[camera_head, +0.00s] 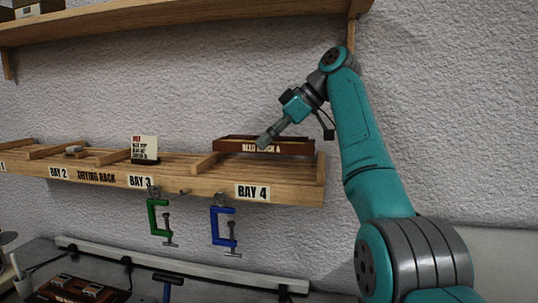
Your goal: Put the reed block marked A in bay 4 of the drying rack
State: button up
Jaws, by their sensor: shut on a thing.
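The reed block (290,147) is a long dark reddish-brown piece with a pale label ending in A; my gripper hides part of the label. My gripper (264,141) is shut on the block near its middle, coming down from the upper right. The block lies level over bay 4 of the wooden drying rack (205,185), between a wooden divider and the rack's right end. I cannot tell whether it touches the slats. The BAY 4 label (252,192) is on the rack's front edge.
A small card on a dark stand (144,149) stands at bay 3. A green clamp (154,216) and a blue clamp (216,225) hang under the rack's front. A wooden shelf (180,22) runs above. A bench with parts lies below left.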

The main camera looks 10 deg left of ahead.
aim_at(267, 153)
jog(key=shift+a+f, duration=0.15)
jog(key=shift+f, duration=1.8)
jog(key=o, duration=1.5)
jog(key=shift+f, duration=0.1)
